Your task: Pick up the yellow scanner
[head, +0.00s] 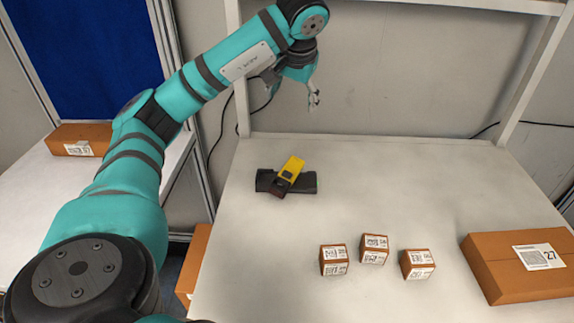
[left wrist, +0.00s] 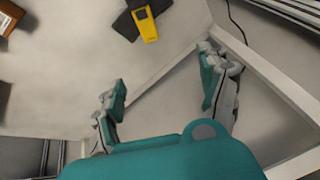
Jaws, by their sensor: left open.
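The yellow scanner (head: 291,169) has a dark end and lies tilted across a black holder (head: 307,183) at the back left of the white table. In the left wrist view the scanner (left wrist: 146,24) is near the top centre, beyond the fingertips, on the black holder (left wrist: 125,24). My left gripper (head: 312,96) is high above the back edge of the table, behind and above the scanner. In the left wrist view my left gripper (left wrist: 163,88) has its fingers wide apart with nothing between them. My right gripper is not in view.
Three small labelled boxes (head: 334,260) (head: 374,249) (head: 418,264) stand at the front middle of the table (head: 255,250). A large labelled box (head: 515,268) lies at the right. A white frame post (head: 530,75) rises behind. The table around the scanner is clear.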

